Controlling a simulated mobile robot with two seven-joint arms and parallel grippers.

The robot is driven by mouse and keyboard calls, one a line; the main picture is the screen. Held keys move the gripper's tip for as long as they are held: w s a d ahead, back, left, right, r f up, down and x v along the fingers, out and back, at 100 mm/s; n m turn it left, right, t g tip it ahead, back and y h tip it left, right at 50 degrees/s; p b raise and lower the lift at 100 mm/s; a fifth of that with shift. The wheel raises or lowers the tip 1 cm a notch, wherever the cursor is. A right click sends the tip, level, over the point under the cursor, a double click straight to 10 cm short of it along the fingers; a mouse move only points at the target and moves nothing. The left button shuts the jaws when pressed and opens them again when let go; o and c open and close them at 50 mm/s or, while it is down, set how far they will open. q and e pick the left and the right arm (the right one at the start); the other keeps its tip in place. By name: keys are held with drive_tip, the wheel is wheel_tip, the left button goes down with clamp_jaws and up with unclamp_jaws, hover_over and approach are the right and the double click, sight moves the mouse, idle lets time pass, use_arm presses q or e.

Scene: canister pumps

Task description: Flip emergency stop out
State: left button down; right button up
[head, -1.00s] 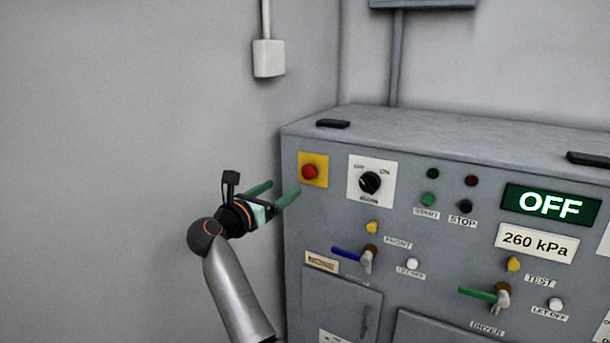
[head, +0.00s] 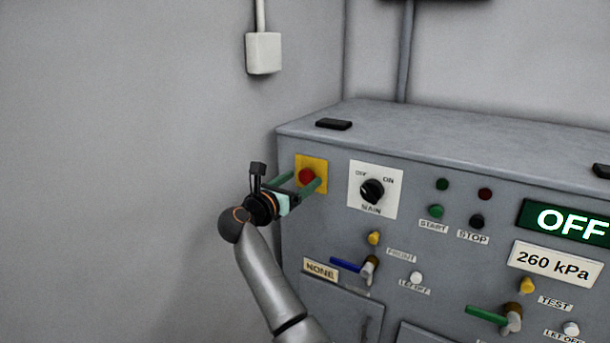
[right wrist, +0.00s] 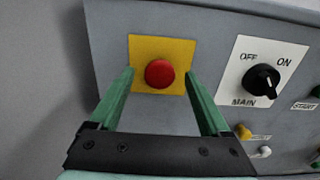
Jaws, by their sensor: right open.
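The emergency stop is a red round button (head: 307,176) on a yellow square plate (head: 320,164) at the upper left of the grey control cabinet's front. It also shows in the right wrist view as a red button (right wrist: 159,74) on its yellow plate (right wrist: 146,47). My right gripper (head: 300,183) is open, with its green fingers pointing at the plate. In the right wrist view the right gripper (right wrist: 160,84) has one finger on each side of the button, slightly below it. Whether the fingertips touch the plate is unclear. My left gripper is not in view.
The MAIN switch, a black knob (head: 372,191) on a white plate, sits just right of the yellow plate. Green and dark buttons, a blue-handled valve (head: 360,267) and a green OFF display (head: 570,222) are farther right and below. A wall (head: 120,150) stands close on the left.

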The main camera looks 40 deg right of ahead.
drive_tip(key=shift+w+d, duration=0.15)
drive_tip(key=shift+d, duration=0.2)
drive_tip(key=shift+c, duration=0.3)
clamp_jaws()
idle(0.6)
